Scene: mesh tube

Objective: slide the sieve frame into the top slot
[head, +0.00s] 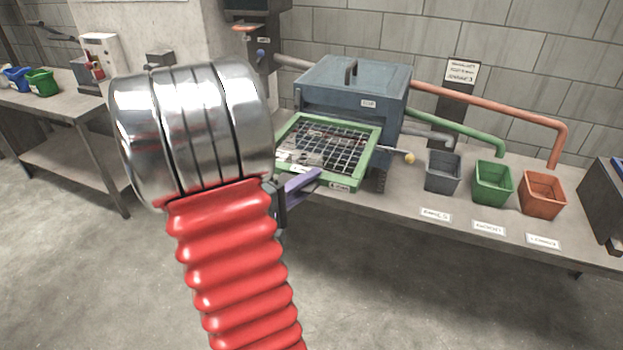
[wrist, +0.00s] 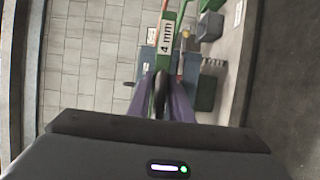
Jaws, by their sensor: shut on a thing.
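The sieve frame (head: 326,143) is green with a dark wire mesh, and lies roughly flat in front of the blue-grey box machine (head: 351,83). Its far edge meets the machine's front; I cannot tell how deep it sits or in which slot. Bits of material seem to lie under or on the mesh. My gripper (head: 308,181), with purple fingers, is shut on the frame's near edge. The slot openings are hidden.
A rod with a yellow knob (head: 409,158) sticks out right of the frame. Grey (head: 443,172), green (head: 492,183) and orange (head: 542,194) bins stand on the bench to the right, below pipes. My red arm hides part of the bench.

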